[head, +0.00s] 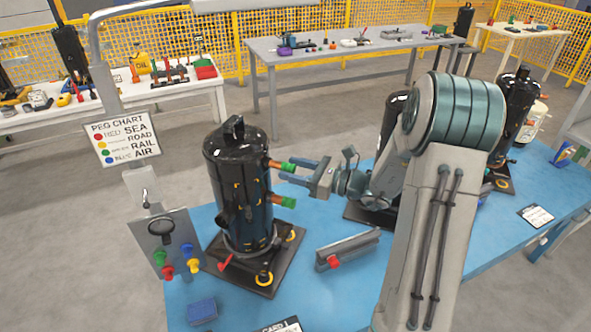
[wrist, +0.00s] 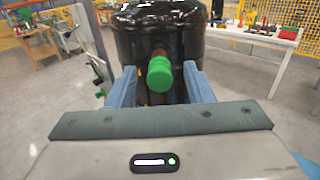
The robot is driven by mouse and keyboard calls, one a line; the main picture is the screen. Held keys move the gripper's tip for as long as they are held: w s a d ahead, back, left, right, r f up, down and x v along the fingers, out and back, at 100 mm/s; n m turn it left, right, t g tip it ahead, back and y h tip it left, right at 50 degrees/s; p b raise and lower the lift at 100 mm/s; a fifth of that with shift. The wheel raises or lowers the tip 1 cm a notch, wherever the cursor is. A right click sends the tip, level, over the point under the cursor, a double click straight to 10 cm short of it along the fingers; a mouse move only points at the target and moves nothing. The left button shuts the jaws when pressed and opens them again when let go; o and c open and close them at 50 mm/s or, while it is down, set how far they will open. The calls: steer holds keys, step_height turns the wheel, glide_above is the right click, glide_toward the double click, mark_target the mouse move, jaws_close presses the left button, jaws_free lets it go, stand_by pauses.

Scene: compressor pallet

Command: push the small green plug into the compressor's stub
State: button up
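The black compressor (head: 232,165) stands upright on a dark base plate on the blue table. A green plug (head: 288,167) sits at the outer end of its upper copper-coloured stub (head: 274,164); how deep it is in cannot be told. A second green piece (head: 289,202) is on the lower stub (head: 275,198). My gripper (head: 289,171) is open beside the upper plug. In the wrist view, the green plug (wrist: 160,74) lies between the two blue fingers, with a gap on both sides. The stub (wrist: 158,53) shows just behind it, mostly hidden.
A peg chart (head: 124,139) and a panel with coloured pegs (head: 168,240) stand at the left. A grey rail-like block with a red end (head: 347,250) and a blue block (head: 202,312) lie on the table. Another black compressor (head: 515,110) stands behind my arm.

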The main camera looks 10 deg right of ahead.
steer(key=b+v, duration=0.3)
steer(key=v, duration=1)
steer(key=s+a+n+g+h, duration=0.4)
steer(key=s+a+n+g, duration=0.5)
steer(key=s+a+n, duration=0.15)
steer(key=s+d+n+t+h, duration=0.1)
steer(key=s+n+t+h, duration=0.1)
steer(key=s+n+h, duration=0.7)
steer(key=shift+d+r+n+h, duration=0.45)
steer(key=shift+n+h, duration=0.55)
steer(key=shift+n, duration=1.65)
